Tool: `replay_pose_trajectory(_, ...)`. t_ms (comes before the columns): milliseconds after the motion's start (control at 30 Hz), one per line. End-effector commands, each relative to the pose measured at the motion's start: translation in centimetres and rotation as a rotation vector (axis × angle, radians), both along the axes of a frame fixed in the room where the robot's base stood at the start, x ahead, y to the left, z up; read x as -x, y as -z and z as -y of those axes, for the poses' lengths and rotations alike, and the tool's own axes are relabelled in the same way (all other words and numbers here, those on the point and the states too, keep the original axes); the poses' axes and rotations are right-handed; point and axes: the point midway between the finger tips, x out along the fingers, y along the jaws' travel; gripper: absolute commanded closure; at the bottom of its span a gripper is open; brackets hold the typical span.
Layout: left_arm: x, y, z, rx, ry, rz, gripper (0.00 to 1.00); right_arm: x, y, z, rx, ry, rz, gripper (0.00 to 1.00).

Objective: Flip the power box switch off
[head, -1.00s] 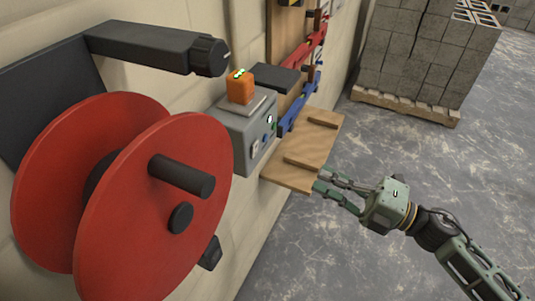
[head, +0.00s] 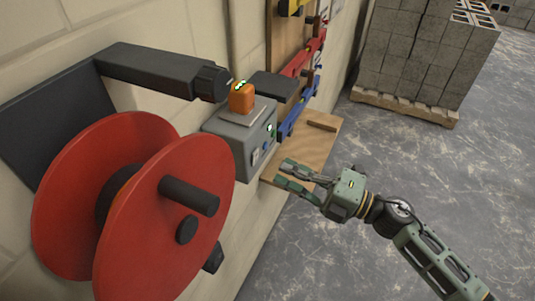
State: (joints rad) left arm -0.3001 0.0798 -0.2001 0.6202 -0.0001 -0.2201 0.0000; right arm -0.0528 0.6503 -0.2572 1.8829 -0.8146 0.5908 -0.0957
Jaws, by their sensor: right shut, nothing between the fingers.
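The grey power box (head: 232,146) is on the block wall, left of the picture's middle. Its right-hand face carries small controls: a green and white one (head: 270,130), a blue one (head: 266,146) and a pale one (head: 256,154). I cannot tell which is the switch or how it is set. My right gripper (head: 281,173) is shut and empty. It is just right of the box's control face, in front of the wooden shelf, with a small gap showing between the fingertips and the box. My left gripper is not in view.
An orange block with green lights (head: 241,98) sits on the box. A red reel (head: 165,220) and a dark wall arm (head: 160,72) are at left. Concrete blocks (head: 425,50) stand on a pallet; open floor lies right.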

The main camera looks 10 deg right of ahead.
Motion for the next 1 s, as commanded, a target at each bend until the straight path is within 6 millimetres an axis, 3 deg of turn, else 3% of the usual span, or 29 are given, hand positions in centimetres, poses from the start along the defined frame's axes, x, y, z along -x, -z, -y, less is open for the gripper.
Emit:
replay_pose_trajectory(100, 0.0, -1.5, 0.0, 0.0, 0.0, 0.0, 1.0, -1.4, -0.9, -2.0, -0.003, -0.001, 0.001, 1.0)
replay_pose_trajectory(333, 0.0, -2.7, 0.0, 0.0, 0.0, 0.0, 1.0, -2.9, -0.9, -4.3, -0.001, 0.001, 0.0, 1.0)
replay_pose_trajectory(1000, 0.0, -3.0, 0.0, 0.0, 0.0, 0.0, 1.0, -3.6, -0.9, -5.3, 0.0, 0.0, 0.0, 1.0)
